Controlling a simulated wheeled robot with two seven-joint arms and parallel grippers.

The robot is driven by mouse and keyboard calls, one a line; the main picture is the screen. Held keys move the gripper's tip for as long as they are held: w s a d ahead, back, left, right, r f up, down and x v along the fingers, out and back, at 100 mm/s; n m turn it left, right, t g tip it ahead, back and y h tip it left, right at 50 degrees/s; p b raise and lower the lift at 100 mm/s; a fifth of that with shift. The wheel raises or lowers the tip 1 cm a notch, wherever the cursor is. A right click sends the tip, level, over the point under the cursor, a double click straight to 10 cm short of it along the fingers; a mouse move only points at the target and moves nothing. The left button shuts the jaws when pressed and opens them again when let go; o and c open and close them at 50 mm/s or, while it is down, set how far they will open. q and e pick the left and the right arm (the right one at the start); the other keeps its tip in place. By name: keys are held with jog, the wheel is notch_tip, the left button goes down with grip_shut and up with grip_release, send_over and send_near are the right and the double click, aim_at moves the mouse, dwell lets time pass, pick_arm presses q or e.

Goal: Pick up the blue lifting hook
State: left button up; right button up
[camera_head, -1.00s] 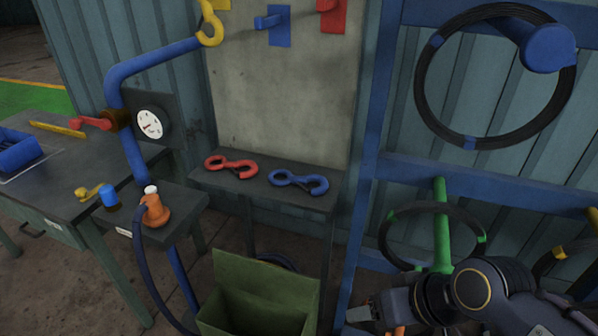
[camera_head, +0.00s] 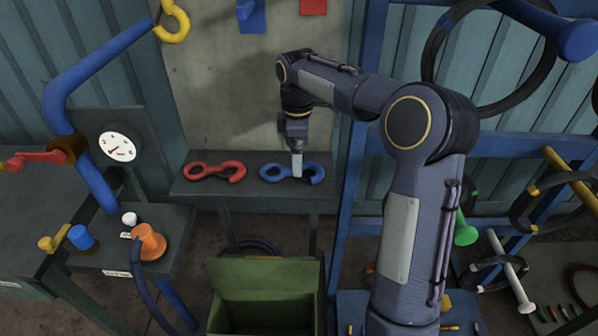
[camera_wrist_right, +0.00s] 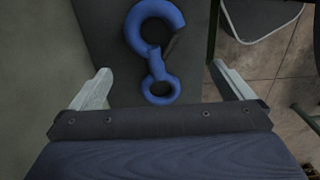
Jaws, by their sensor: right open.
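The blue lifting hook (camera_head: 275,171) lies flat on a narrow dark shelf (camera_head: 240,187) against the wall, to the right of a red hook (camera_head: 215,171). My right gripper (camera_head: 297,170) is over the blue hook, pointing down, and its fingers cover part of the hook. In the right wrist view the blue hook (camera_wrist_right: 157,58) lies ahead, with its small eye end nearest. The right gripper's two fingers (camera_wrist_right: 162,88) are wide apart on either side of the eye, with nothing between them gripped. My left gripper is not in view.
A green open bin (camera_head: 262,290) stands on the floor below the shelf. A blue frame post (camera_head: 352,200) rises close to the right of the shelf. A blue pipe with a gauge (camera_head: 117,146) and a side table stand on the left.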

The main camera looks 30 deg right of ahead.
jog(key=f, duration=0.5)
jog(key=shift+w+d+f+p, duration=0.1)
jog(key=shift+d+f+p, duration=0.15)
jog(key=shift+f+p, duration=0.1)
jog(key=shift+r, duration=0.1)
jog(key=c, duration=1.5)
jog(key=shift+c, duration=0.2)
jog(key=shift+r, duration=0.1)
jog(key=shift+w+r, duration=0.1)
jog(key=shift+r, duration=0.45)
jog(key=s+d+r+b, duration=0.2)
jog(key=s+d+r, duration=0.1)
jog(key=s+r, duration=0.8)
jog(key=s, duration=0.3)
jog(key=shift+r+b, duration=0.35)
